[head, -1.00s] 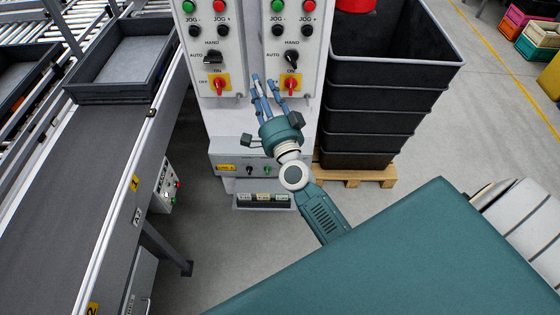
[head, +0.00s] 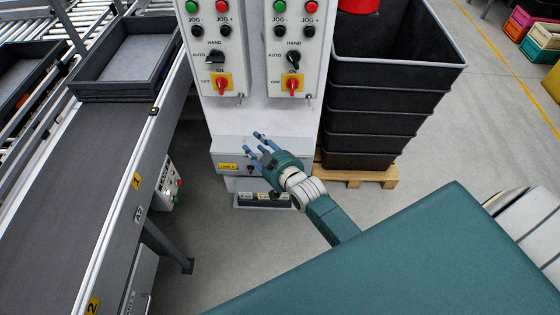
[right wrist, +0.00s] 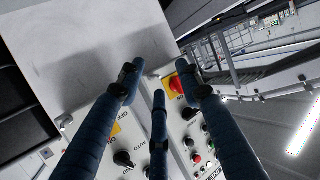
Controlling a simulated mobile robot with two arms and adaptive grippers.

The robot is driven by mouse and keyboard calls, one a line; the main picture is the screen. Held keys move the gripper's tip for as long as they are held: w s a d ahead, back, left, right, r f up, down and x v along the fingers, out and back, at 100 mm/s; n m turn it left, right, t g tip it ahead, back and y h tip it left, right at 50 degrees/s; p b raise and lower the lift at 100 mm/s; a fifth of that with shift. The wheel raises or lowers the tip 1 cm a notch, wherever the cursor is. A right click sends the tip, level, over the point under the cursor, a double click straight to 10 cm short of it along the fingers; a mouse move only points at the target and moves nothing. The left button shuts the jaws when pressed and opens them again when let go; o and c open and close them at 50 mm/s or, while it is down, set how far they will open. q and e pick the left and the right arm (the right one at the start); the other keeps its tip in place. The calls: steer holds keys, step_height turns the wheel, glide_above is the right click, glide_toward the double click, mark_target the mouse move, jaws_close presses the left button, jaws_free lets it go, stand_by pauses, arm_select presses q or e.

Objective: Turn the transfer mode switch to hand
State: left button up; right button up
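Two white control panels stand side by side in the head view, the left panel (head: 203,82) and the right panel (head: 273,82). Each has a black AUTO/HAND knob. The left knob (head: 215,57) lies sideways toward AUTO; the right knob (head: 293,57) looks nearly upright, toward HAND. The panels' names are out of frame, so I cannot tell which is transfer. My right gripper (head: 257,144) is empty, its three fingers apart, below the panels and in front of the lower box. In the right wrist view its fingers (right wrist: 160,85) are spread before the panels. My left gripper is not in view.
Red ON/OFF switches (head: 292,85) sit under the knobs. A lower box (head: 226,160) juts out beneath the panels. Stacked black crates (head: 385,100) stand on a pallet (head: 378,176) to the right. A conveyor (head: 85,190) with grey trays runs along the left.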

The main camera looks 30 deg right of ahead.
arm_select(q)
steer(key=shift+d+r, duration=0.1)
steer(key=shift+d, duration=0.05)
arm_select(e)
steer(key=s+d+f+n+g+h, duration=0.2)
steer(key=s+d+f+n, duration=0.1)
steer(key=f, duration=0.4)
steer(key=shift+s+d+n, duration=0.3)
steer(key=shift+d+n, duration=0.4)
steer(key=shift+d, duration=0.45)
